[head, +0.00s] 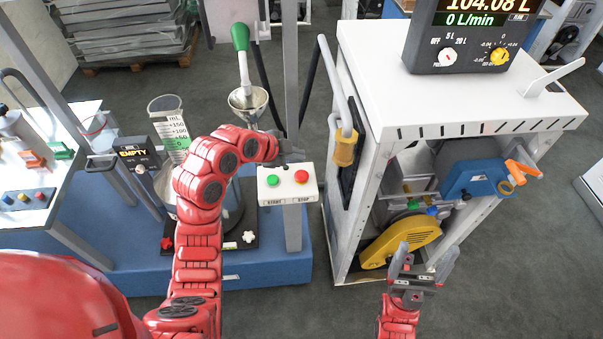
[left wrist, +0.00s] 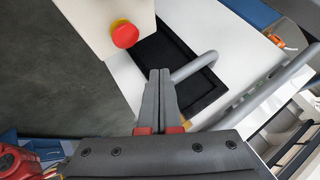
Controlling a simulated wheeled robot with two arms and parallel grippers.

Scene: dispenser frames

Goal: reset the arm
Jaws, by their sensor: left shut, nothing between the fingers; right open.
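My left arm is raised, bent across the middle of the head view. My left gripper (head: 292,157) is beside the top edge of the white START/STOP box (head: 288,190), partly hidden by the wrist. In the left wrist view its fingers (left wrist: 161,80) are shut with nothing between them. The red stop button (left wrist: 125,35) shows up and to the left of the fingertips, apart from them. The box also has a green button (head: 272,180). My right gripper (head: 424,262) is open and empty, low in front of the white cabinet.
A measuring cylinder (head: 172,122) and EMPTY display (head: 133,152) are left. The white cabinet (head: 460,105) carries a flow meter (head: 470,35). Grey floor is clear at lower right.

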